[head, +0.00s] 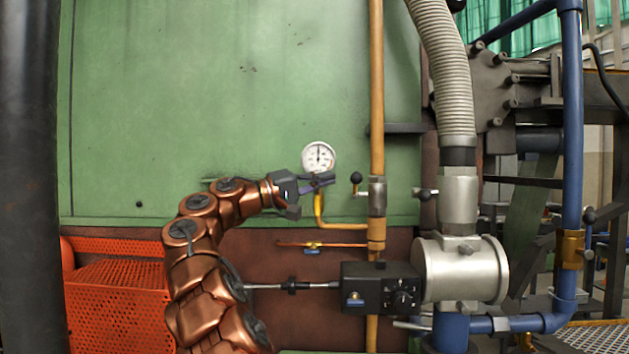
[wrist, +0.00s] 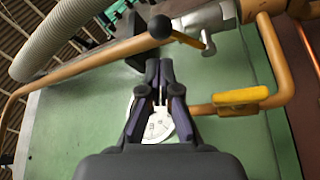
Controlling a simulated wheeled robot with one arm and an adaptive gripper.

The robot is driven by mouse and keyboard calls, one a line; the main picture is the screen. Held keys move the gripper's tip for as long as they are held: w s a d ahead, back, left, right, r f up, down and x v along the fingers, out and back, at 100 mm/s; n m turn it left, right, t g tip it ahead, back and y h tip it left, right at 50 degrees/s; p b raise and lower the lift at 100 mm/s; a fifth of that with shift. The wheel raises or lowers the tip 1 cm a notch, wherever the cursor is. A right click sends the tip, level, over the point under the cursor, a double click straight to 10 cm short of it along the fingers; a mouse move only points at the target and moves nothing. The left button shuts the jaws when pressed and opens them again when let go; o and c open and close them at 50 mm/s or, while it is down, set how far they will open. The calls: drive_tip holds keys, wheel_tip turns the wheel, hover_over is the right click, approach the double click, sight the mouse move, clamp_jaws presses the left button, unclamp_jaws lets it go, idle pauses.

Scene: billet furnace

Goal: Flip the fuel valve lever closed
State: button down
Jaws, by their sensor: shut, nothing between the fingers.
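My gripper (head: 325,181) is shut and empty in front of the green panel, just below the pressure gauge (head: 319,156). A lever with a black ball knob (head: 356,178) sticks out to the left of the grey valve body (head: 377,197) on the yellow pipe. The knob is a little right of my fingertips, with a gap between. In the wrist view the shut fingers (wrist: 159,72) point toward the black knob (wrist: 160,27), whose yellowish stem runs to the grey valve body (wrist: 206,20). No label shows which lever is the fuel valve's.
The yellow pipe (head: 376,80) runs vertically, with a yellow branch below my gripper. A yellow handle (wrist: 240,97) is close right of the fingers.

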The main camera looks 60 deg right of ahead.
sight(355, 186)
drive_tip(key=x, duration=0.5)
drive_tip(key=shift+s+d+p, duration=0.15)
drive_tip(key=shift+d+p, duration=0.1)
drive_tip(key=shift+p, duration=0.15)
